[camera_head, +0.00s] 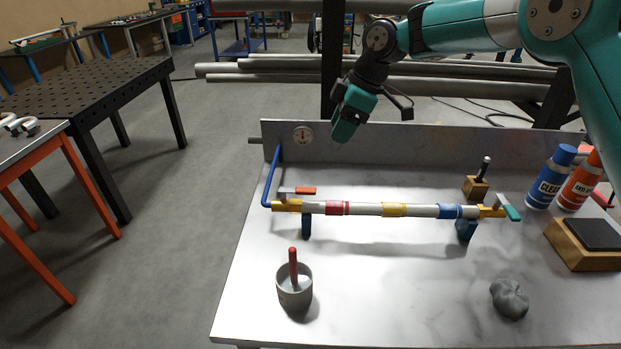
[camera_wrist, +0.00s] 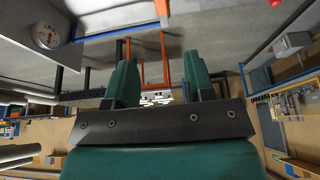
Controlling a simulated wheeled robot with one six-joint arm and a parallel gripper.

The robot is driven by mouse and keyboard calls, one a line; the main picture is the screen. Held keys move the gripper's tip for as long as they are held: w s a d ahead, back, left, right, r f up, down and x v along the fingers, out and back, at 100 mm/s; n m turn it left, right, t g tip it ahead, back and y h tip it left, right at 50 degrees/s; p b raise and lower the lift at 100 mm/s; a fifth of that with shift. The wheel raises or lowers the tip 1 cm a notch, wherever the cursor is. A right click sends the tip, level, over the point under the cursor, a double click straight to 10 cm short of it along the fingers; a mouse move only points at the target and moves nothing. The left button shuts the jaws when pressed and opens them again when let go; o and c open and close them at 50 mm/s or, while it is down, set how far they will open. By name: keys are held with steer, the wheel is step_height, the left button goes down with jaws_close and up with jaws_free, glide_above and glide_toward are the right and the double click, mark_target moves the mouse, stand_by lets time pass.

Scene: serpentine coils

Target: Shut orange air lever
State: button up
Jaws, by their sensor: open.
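The orange air lever (camera_head: 305,190) sits on a valve at the left end of a horizontal pipe (camera_head: 365,209). It points right, roughly along the pipe. A blue hose (camera_head: 269,181) runs from that end up to the back panel. My gripper (camera_head: 346,122) hangs above and behind the pipe, up and to the right of the lever, apart from it. In the wrist view my gripper (camera_wrist: 163,82) shows two teal fingers spread apart with nothing between them.
A teal lever (camera_head: 511,212) is at the pipe's right end. A cup with a red-handled tool (camera_head: 294,288) stands in front. A grey lump (camera_head: 509,298), a blue can (camera_head: 552,177) and an orange can (camera_head: 582,181) are right. A gauge (camera_head: 303,135) is on the back panel.

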mark_target(307, 189)
steer(key=p+x, duration=0.4)
steer(key=x, duration=1.2)
steer(key=shift+s+f, duration=0.1)
steer(key=shift+f, duration=0.25)
steer(key=shift+a, duration=0.1)
jaws_close()
